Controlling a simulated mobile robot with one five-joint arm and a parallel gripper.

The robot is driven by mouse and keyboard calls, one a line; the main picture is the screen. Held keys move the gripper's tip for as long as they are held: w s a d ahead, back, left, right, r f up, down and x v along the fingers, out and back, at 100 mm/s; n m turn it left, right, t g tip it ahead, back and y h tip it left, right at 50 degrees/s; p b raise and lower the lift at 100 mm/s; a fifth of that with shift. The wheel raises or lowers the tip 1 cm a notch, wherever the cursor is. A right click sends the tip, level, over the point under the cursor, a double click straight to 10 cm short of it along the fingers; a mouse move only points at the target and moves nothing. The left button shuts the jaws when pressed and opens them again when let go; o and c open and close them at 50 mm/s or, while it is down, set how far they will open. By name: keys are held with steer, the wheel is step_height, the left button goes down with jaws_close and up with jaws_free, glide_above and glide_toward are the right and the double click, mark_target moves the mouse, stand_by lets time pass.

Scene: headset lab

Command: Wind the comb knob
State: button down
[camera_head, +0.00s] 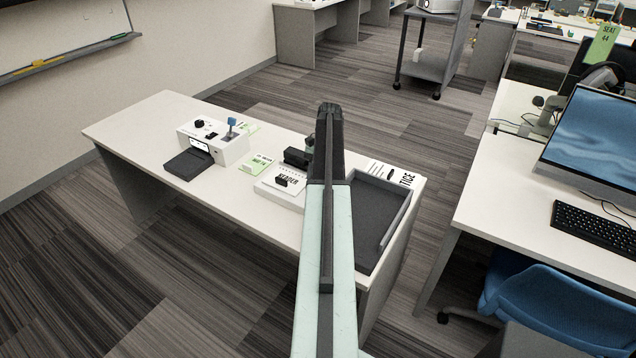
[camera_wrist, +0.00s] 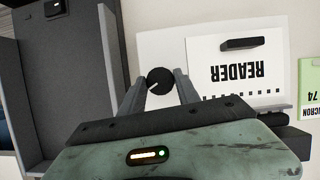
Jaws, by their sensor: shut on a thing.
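The comb knob (camera_wrist: 159,80) is a round black knob with a white pointer line, in the wrist view. It sits at the edge of the white reader (camera_wrist: 205,80), beside a row of small black marks. The line points to the lower left of that view. My gripper (camera_wrist: 159,88) is shut on the knob, one finger on each side of it. In the head view my gripper (camera_head: 328,112) reaches over the right part of the desk and hides the knob. The reader (camera_head: 268,190) shows just left of my arm.
A dark tray (camera_head: 376,212) lies right of my arm. A black block (camera_head: 297,157) stands behind the reader. A white device (camera_head: 232,150) with a blue-topped lever and a dark pad (camera_head: 188,164) are at left. The desk's (camera_head: 130,127) left end is bare.

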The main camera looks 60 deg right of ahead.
steer(key=c, duration=0.9)
jaws_free()
steer(key=p+v, duration=0.7)
steer(key=shift+d+r, duration=0.1)
steer(key=shift+r, duration=0.3)
